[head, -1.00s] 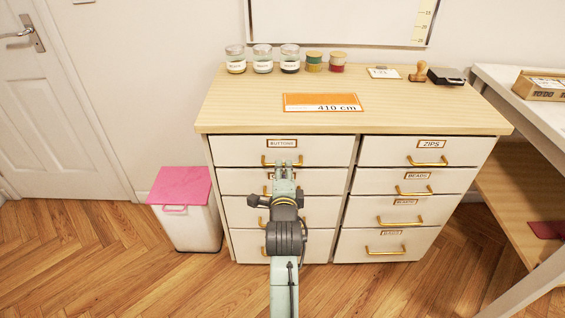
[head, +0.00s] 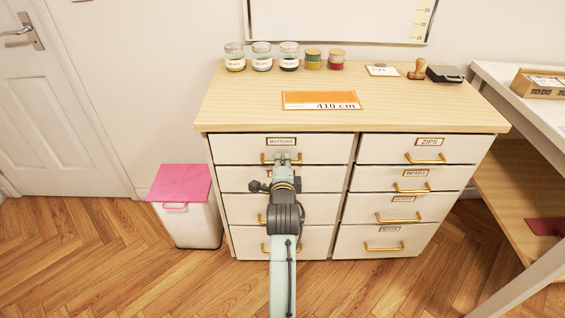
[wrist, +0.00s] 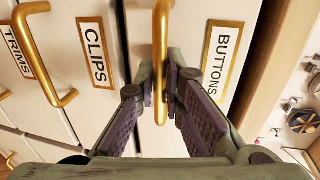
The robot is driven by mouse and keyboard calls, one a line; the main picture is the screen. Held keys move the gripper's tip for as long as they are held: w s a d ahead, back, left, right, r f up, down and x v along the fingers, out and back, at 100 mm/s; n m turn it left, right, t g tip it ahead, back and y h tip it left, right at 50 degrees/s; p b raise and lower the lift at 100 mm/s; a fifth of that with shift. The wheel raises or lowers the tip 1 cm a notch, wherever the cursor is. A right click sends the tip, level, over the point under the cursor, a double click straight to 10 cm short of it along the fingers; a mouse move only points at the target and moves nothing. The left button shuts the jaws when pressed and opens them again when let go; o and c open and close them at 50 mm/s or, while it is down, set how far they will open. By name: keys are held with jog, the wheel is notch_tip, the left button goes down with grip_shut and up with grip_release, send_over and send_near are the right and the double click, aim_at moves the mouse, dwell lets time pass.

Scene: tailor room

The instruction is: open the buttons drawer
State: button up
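The buttons drawer (head: 235,151) is the top left drawer of the white cabinet, flush with its neighbours and closed. Its label (head: 281,142) reads BUTTONS and also shows in the wrist view (wrist: 222,62). Its brass handle (wrist: 160,30) runs between my fingertips in the wrist view. My gripper (head: 284,158) is in front of this drawer, with its fingers (wrist: 160,84) on either side of the bar and close against it. In the head view the gripper hides the middle of the handle (head: 267,158).
The clips drawer, with its label (wrist: 95,52), lies just below. The zips drawer (head: 380,149) is to the right. Jars and spools stand on the cabinet top (head: 230,100). A pink-lidded bin (head: 190,215) stands on the floor at left, and a white table (head: 505,90) at right.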

grip_shut()
dwell(0.5)
